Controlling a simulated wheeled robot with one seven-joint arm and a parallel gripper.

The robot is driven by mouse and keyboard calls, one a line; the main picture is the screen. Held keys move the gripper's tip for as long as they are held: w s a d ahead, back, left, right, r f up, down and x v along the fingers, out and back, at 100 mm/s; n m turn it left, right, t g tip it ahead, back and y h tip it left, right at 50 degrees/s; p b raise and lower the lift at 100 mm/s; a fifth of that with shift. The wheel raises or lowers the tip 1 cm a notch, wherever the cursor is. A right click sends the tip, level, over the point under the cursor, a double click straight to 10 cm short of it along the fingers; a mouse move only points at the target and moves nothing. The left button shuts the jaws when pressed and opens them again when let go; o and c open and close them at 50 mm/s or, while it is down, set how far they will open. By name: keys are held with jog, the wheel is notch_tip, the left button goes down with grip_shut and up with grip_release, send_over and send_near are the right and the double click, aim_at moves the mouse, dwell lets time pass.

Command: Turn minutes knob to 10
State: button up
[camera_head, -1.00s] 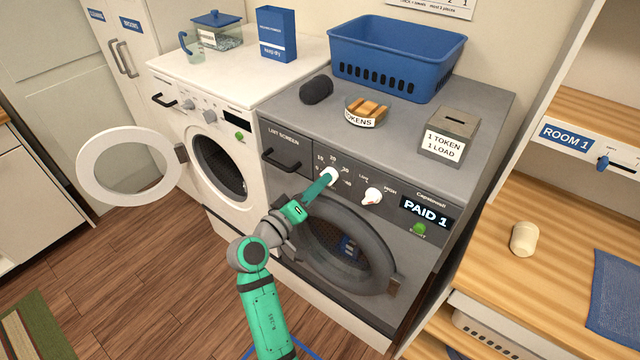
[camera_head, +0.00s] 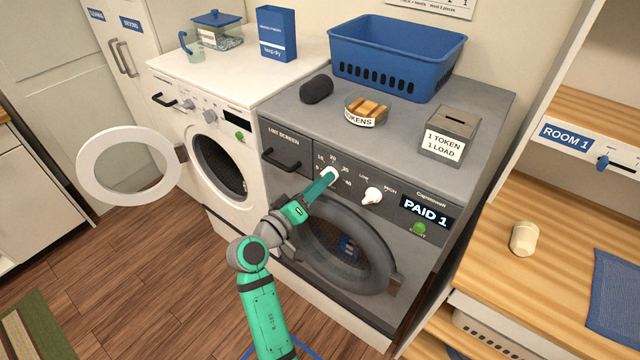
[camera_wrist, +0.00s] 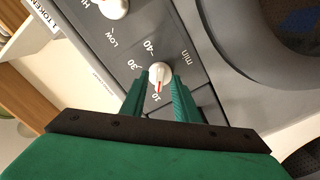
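The minutes knob (camera_head: 329,175) is a round white knob with a red mark, on the grey dryer's front panel. It also shows in the wrist view (camera_wrist: 160,73). There, its red mark points down the picture at a numeral that looks like 10; the 30 and 40 labels are clear, and 20 seems hidden behind a finger. My gripper (camera_wrist: 158,82) has its two green fingers on either side of the knob, their tips close against it. In the head view, my gripper (camera_head: 325,181) reaches the knob from the lower left and partly covers it.
A second white knob (camera_head: 372,195), marked LOW and HIGH, sits to the right. The display (camera_head: 425,212) reads PAID 1, with a green start button (camera_head: 419,228) below. The round dryer door (camera_head: 345,245) is below the knob. The white washer's open door (camera_head: 128,166) stands at left.

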jog(key=v, duration=1)
jog(key=shift+s+a, duration=0.2)
jog(key=shift+s, duration=0.1)
jog(key=s+d+f+n+y, duration=0.1)
jog(key=s+f+n+y, duration=0.1)
jog(key=s+f+y, duration=0.55)
jog(key=s+d+f+n+y, duration=0.1)
jog(key=s+f+n+y, duration=0.1)
jog(key=s+f, duration=0.95)
jog(key=s+d+r+m, duration=0.1)
jog(key=s+d+m, duration=0.1)
jog(key=s, duration=0.8)
jog(key=s+d+r+m+y, duration=0.1)
jog(key=s+m, duration=0.3)
jog(key=s, duration=0.6)
jog(key=shift+d+r+m+t, duration=0.4)
jog(key=shift+d+r, duration=0.05)
jog(key=shift+d, duration=0.45)
